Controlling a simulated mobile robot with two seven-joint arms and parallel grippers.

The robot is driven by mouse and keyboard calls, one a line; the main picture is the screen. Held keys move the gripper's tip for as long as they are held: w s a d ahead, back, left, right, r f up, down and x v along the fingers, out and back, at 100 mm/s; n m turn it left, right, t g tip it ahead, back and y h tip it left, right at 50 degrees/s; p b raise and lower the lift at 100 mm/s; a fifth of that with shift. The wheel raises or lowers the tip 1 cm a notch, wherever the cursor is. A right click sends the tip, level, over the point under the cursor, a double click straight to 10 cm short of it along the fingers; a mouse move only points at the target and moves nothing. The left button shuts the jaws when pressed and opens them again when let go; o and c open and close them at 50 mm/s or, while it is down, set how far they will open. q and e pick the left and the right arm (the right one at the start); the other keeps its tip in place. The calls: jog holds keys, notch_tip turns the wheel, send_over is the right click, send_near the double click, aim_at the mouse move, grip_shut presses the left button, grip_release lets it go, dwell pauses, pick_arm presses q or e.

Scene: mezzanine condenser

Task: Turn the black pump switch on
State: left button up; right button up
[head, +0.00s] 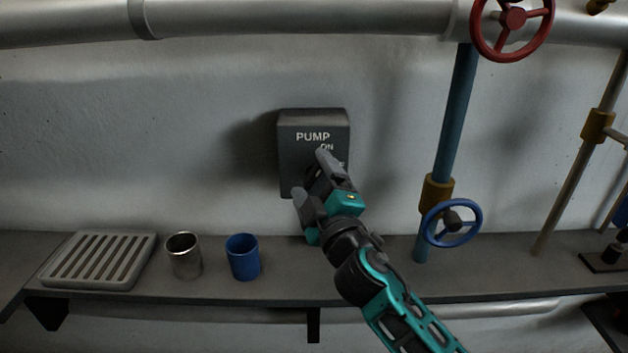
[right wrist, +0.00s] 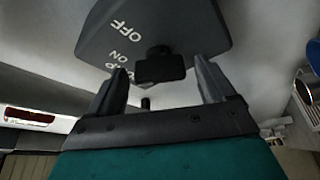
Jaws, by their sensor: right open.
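The dark grey pump switch box (head: 313,123) is fixed to the wall above the shelf, lettered PUMP and ON, with the lower lettering partly covered by my gripper. In the right wrist view the box (right wrist: 190,25) shows tilted, with OFF and ON readable. Its black switch lever (right wrist: 160,66) stands out between my fingers, with a gap on each side. I cannot tell which setting it is at. My right gripper (head: 310,176) is open in front of the box's lower part, its fingers (right wrist: 160,78) either side of the lever. My left gripper is not in view.
On the shelf (head: 300,288) stand a slatted grey rack (head: 100,260), a metal cup (head: 184,256) and a blue cup (head: 243,258), left of my arm. A blue valve wheel (head: 452,223) on a blue pipe (head: 456,120) is to the right. A red wheel (head: 512,18) is above.

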jog(key=b+v, duration=0.1)
jog(key=v, duration=1.2)
jog(key=s+d+f+m+g+h, duration=0.1)
jog(key=s+d+f+m, duration=0.3)
jog(key=f, duration=0.6)
jog(key=s+d+f+m+g+h, duration=0.2)
jog(key=s+d+f+m+g, duration=0.2)
jog(key=f, duration=0.5)
jog(key=s+d+f+m+g+h, duration=0.2)
jog(key=s+d+f+m, duration=0.3)
jog(key=f, duration=0.5)
jog(key=shift+s+f+m+g, duration=0.4)
jog(key=shift+s+m+g, duration=0.1)
jog(key=shift+s+g, duration=0.1)
